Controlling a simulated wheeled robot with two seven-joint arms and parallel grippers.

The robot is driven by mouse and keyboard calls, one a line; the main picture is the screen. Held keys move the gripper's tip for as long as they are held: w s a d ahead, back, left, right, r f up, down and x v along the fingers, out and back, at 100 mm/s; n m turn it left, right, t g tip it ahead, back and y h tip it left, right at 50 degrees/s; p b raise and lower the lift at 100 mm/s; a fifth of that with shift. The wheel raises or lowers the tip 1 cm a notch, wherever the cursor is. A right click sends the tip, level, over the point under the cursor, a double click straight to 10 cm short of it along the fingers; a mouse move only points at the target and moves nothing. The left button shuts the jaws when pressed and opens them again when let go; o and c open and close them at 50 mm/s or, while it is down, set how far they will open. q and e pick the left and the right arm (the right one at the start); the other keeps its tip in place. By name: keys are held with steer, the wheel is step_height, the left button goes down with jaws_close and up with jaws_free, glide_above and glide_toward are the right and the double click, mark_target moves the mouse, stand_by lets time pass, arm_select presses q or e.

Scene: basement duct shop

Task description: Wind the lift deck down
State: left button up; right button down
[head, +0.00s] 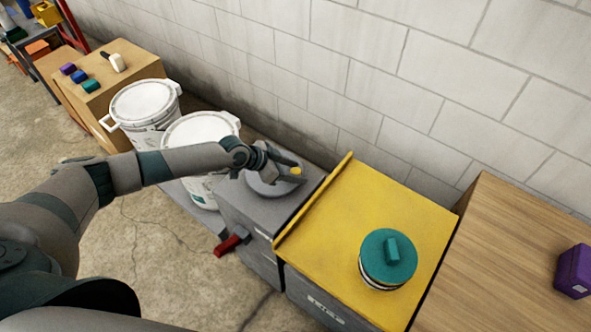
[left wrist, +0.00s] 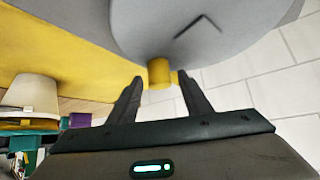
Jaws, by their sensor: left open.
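The yellow lift deck (head: 345,235) lies beside a grey housing (head: 235,205). A canister with a teal lid (head: 388,258) stands upright on the deck. On the housing is a round grey handwheel (head: 262,186) with a yellow knob (head: 297,171). My left gripper (head: 292,172) is at this knob. In the left wrist view the open fingers (left wrist: 160,77) point at the wheel (left wrist: 200,30), with the yellow knob (left wrist: 159,72) between their tips and gaps visible beside it. A red lever (head: 230,243) sticks out from the housing's front. My right gripper is out of view.
A wooden bench (head: 500,255) with a purple block (head: 573,271) adjoins the deck's right side. White lidded buckets (head: 146,100) and a wooden box (head: 118,62) with small blocks stand left. A block wall (head: 400,80) closes the back.

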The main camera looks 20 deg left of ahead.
arm_select(q)
steer(key=shift+w+d+f, duration=0.15)
steer(key=shift+w+f, duration=0.05)
steer(key=shift+f, duration=0.05)
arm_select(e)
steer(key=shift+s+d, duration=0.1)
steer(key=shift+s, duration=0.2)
